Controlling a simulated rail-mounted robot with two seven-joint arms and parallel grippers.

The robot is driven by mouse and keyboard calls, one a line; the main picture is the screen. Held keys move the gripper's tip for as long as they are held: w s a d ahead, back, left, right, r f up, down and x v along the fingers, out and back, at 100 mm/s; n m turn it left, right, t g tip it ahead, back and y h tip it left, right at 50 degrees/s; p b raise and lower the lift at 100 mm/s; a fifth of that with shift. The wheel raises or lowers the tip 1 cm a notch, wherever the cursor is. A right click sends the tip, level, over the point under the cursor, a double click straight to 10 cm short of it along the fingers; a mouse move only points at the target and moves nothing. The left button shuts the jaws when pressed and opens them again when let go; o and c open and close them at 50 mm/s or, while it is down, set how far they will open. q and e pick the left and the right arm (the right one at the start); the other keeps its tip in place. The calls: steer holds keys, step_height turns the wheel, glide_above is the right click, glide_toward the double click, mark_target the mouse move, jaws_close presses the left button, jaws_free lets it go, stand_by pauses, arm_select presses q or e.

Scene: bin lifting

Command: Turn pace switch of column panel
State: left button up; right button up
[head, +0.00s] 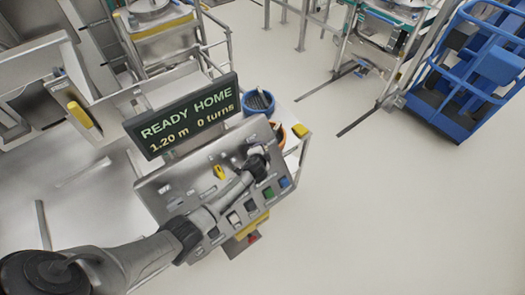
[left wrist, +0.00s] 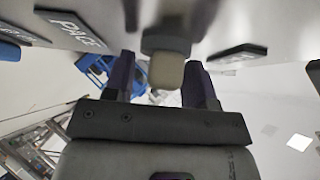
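The column panel (head: 158,190) is a tilted grey plate with several coloured buttons and a yellow switch. My left arm reaches across it from the lower left, and my left gripper (head: 260,152) is at its upper right part, hiding what lies beneath. In the left wrist view a dark plate reading "PACE" (left wrist: 78,30) is at upper left. A switch knob (left wrist: 166,70) with a pale tip stands between the two fingers of my left gripper (left wrist: 160,82). The fingers are apart, with visible gaps on both sides of the knob. My right gripper is in neither view.
A display (head: 182,115) above the panel reads "READY HOME, 1.20 m, 0 turns". A blue round container (head: 258,103) stands behind the panel. A blue cage frame (head: 480,70) is at upper right. The floor (head: 400,210) at right is clear.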

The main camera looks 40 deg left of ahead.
arm_select(q)
steer(key=shift+d+r, duration=0.1)
steer(key=shift+s+d+r, duration=0.25)
steer(key=shift+s+r, duration=0.1)
steer(key=shift+s, duration=0.05)
steer(key=v, duration=1.2)
steer(key=shift+s, duration=0.35)
